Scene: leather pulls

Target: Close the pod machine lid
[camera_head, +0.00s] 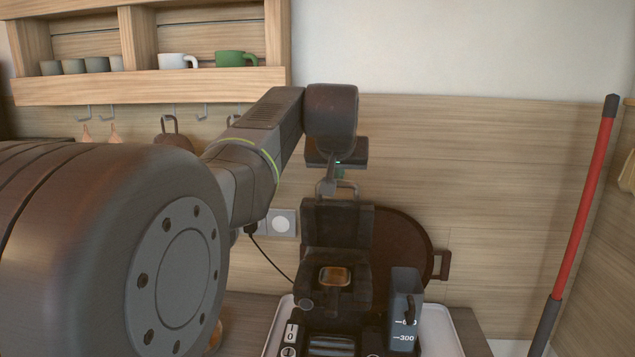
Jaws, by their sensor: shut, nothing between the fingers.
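The dark pod machine (335,320) stands on a light tray, low in the middle of the picture. Its lid (337,222) is raised upright at the back, with a thin metal loop handle (352,186) at its top edge. An orange-brown pod (335,275) shows in the open recess in front of the lid. My gripper (328,188) points down at the lid's top edge, beside the handle, shut and empty. I cannot tell whether it touches the lid or handle. My arm comes in from the left and hides part of the counter.
A grey water tank (405,310) with markings stands at the machine's right. A round brown pan (405,245) leans behind it. The tray (440,335) rests on the counter. A shelf (190,88) with cups is at upper left; a red pole (585,200) is at right.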

